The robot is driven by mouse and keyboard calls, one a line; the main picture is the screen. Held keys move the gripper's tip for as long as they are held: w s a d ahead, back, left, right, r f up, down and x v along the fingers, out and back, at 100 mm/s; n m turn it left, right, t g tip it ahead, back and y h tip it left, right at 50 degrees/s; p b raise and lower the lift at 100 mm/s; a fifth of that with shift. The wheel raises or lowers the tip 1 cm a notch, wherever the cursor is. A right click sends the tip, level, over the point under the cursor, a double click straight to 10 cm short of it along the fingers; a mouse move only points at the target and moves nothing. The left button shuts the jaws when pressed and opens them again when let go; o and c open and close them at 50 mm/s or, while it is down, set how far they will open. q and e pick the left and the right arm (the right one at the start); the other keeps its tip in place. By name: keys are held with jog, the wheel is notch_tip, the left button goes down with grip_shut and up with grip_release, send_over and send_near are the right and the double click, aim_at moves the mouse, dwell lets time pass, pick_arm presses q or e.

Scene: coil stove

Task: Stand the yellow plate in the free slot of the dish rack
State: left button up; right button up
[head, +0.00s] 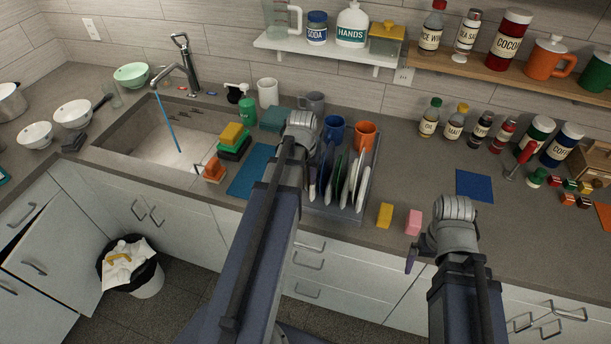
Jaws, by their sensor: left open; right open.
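No yellow plate can be made out; the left arm covers part of the counter and the rack's left side. The grey dish rack (369,190) stands on the counter in the middle, with several pale and dark plates upright in it and a blue mug (335,128) and an orange mug (365,134) at its back. Which slot is free I cannot tell. My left gripper (300,122) is at the rack's left back side, open, its fingers mostly hidden by its wrist. My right gripper (412,258) is open at the counter's front edge, right of the rack, mostly hidden by its wrist.
A yellow sponge (385,215) and a pink sponge (413,222) lie right of the rack. A blue mat (474,186) lies farther right, with bottles and jars behind. The sink (140,141), its tap running, is left. A shelf (325,47) hangs above.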

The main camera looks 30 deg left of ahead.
pick_arm(q)
jog(key=shift+r, duration=0.1)
notch_tip(320, 180, up, 8)
jog(key=s+p, duration=0.1)
jog(key=p, duration=0.6)
jog(key=shift+f+p, duration=0.25)
jog(key=shift+p, duration=0.15)
jog(key=shift+d, duration=0.1)
jog(key=s+d+m, duration=0.1)
jog(key=s+d, duration=0.1)
jog(key=d, duration=0.7)
jog(key=s+d+m, duration=0.2)
jog(key=d, duration=0.7)
jog(key=s+d+f+m+g+b, duration=0.1)
jog(key=s+d+f+m+b, duration=0.2)
jog(key=d+f+b, duration=0.7)
notch_tip(320, 180, down, 2)
jog(key=shift+s+d+f+g+y+b, duration=0.15)
jog(key=shift+s+g+y+b, duration=0.2)
jog(key=shift+s+b, duration=0.7)
